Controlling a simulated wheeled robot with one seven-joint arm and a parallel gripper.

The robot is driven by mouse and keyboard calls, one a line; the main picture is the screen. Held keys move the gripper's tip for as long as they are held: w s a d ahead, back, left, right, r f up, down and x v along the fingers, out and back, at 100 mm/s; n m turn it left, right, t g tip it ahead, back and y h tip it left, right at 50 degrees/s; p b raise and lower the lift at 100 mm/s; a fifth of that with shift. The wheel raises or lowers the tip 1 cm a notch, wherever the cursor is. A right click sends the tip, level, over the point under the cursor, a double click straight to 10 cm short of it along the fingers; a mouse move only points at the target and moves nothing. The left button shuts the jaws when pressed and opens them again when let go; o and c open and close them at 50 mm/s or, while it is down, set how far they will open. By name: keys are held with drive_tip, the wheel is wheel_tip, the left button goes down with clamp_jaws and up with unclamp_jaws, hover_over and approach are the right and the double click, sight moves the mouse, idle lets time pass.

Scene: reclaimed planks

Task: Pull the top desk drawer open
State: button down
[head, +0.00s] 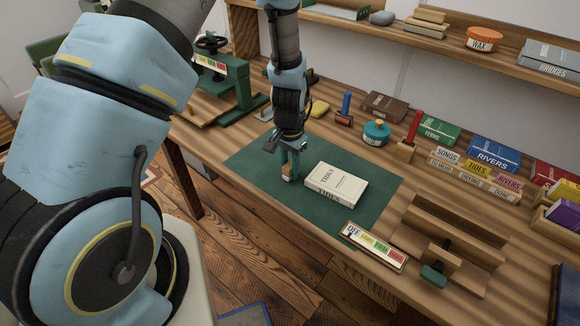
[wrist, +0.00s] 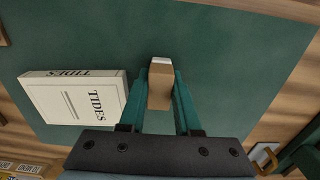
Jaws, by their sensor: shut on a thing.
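My gripper (head: 289,167) points down over the green mat (head: 245,158) on the wooden desk (head: 390,280). Its green fingers are shut on a small wooden block with a pale end (wrist: 160,84); the block also shows low between the fingertips in the head view (head: 288,178). I cannot tell whether the block touches the mat. A cream book marked TIDES (head: 337,184) lies flat just right of the gripper, apart from it; it is left of the fingers in the wrist view (wrist: 77,98). I cannot make out a drawer front or handle in either view.
Behind are a teal pot (head: 376,134), a red-handled tool (head: 413,128) and several books. A green press (head: 240,90) stands at back left.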

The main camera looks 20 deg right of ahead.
sight(290, 165)
drive_tip(key=shift+f, duration=0.3)
drive_tip(key=shift+f, duration=0.15)
drive_tip(key=c, duration=0.6)
unclamp_jaws()
wheel_tip(290, 165, up, 12)
drive_tip(key=b, duration=0.3)
